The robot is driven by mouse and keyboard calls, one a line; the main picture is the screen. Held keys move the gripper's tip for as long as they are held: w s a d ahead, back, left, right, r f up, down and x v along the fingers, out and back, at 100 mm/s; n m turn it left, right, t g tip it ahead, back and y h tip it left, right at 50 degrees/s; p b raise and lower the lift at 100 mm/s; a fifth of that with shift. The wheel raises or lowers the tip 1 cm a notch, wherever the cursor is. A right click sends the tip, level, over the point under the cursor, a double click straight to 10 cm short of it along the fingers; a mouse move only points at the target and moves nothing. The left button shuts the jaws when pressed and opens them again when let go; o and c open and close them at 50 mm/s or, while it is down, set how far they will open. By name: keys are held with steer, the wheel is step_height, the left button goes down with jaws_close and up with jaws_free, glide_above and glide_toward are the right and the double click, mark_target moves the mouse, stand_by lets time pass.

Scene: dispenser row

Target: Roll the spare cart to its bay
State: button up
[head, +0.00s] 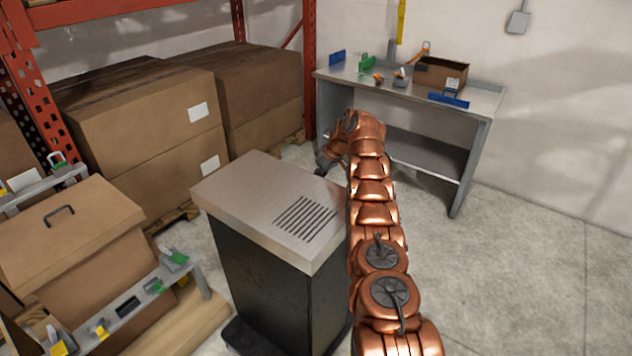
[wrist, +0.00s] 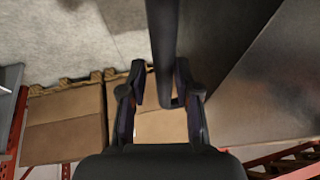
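A cart with a dark body and a grey slotted top (head: 235,200) stands upright on the floor in the head view, on a dark base. I take it as the spare cart. My gripper (head: 328,165) is at the cart's far edge, partly hidden by my arm. In the wrist view my gripper (wrist: 160,85) has its two fingers on either side of a dark bar (wrist: 163,50), which looks like the cart's handle. Gaps show between the bar and the fingers, so it looks open around the bar. A grey panel of the cart (wrist: 245,75) fills the right side. I cannot identify the bay.
Large cardboard boxes (head: 145,125) on pallets stand behind and left, under an orange rack (head: 308,70). A workbench (head: 345,75) with a small open box (head: 440,75) is at the back. A carton with a handle (head: 70,235) is left. Bare floor (head: 530,270) lies right.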

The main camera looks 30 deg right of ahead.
steer(key=o, duration=0.3)
steer(key=shift+d+r, duration=0.1)
steer(key=shift+d, duration=0.1)
steer(key=shift+o, duration=0.2)
steer(key=shift+a, duration=0.1)
steer(key=s+d, duration=0.7)
steer(key=d, duration=0.2)
steer(key=shift+s+d+r, duration=0.4)
steer(key=shift+r, duration=0.05)
stand_by(0.6)
